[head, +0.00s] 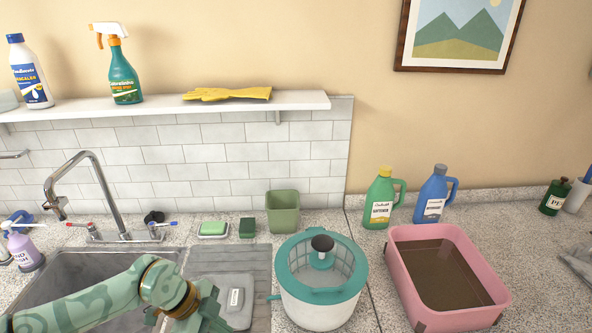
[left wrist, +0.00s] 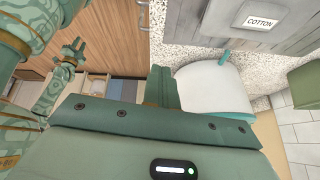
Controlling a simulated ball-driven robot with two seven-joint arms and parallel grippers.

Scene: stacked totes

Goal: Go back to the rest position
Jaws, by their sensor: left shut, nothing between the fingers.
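My left gripper (head: 207,312) shows at the bottom of the head view, over the front of the sink's grey ribbed drainer, partly cut off by the frame edge. In the left wrist view its fingers (left wrist: 160,85) are together with nothing between them. The grey folded cloth with a label (head: 236,297) lies close behind and right of it in the head view; I cannot tell the exact gap. My right gripper (left wrist: 70,55) shows small at the left of the left wrist view, in front of wooden cabinet fronts; its finger opening is unclear. It is outside the head view.
A teal and white salad-spinner-like tub (head: 320,304) stands right of the drainer. A pink basin (head: 408,283) with brownish contents is further right. The faucet (head: 108,200) rises behind the sink (head: 70,270). Green (head: 379,205) and blue (head: 431,200) bottles stand by the wall.

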